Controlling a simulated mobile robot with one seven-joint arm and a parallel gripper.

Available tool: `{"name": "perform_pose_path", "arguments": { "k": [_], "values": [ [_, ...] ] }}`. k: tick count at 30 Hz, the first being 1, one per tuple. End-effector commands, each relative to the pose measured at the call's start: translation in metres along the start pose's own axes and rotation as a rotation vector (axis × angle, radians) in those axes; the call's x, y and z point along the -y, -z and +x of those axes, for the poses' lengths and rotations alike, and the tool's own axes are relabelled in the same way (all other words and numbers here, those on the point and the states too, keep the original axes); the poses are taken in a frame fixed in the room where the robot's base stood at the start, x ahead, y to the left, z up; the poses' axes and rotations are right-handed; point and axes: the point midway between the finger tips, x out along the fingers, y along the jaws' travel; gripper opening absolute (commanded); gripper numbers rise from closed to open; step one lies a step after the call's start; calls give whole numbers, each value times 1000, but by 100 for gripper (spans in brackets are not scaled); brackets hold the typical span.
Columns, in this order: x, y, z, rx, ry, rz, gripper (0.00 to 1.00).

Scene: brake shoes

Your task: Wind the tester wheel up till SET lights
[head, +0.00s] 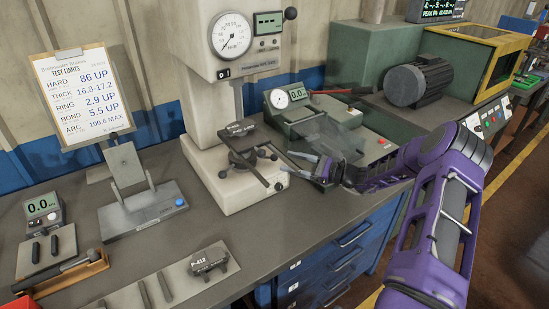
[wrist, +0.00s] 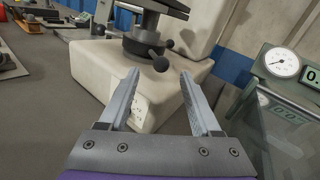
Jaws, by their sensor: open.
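The pale hardness tester (head: 215,120) stands against the wall, with a round dial (head: 231,36) and a small green display (head: 268,22) on its head. Its dark wheel with ball-ended handles (head: 250,157) sits low on the column, under a plate bearing a dark part (head: 240,128). The wheel also shows in the wrist view (wrist: 145,47), one ball knob hanging toward me. My gripper (head: 298,166) is open and empty at the right of the tester base. In the wrist view its fingertips (wrist: 160,74) point at the base, just below the ball knob. I cannot make out a lit SET sign.
A green gauge box (head: 300,108) with a dial stands close on the right of my gripper. A limits sheet (head: 82,95) stands at the left. A part marked P-412 (head: 209,260) lies at the front on a pale board. The grey bench top between is mostly clear.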

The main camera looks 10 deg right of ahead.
Motion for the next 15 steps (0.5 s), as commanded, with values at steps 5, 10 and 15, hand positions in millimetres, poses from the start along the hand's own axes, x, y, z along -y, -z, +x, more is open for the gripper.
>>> {"name": "perform_pose_path", "arguments": {
  "k": [5,10,15],
  "values": [
    [0,0,35,0,-2,-1,65],
    [0,0,54,-1,-1,-1,65],
    [0,0,61,-1,0,-1,65]
  ]
}}
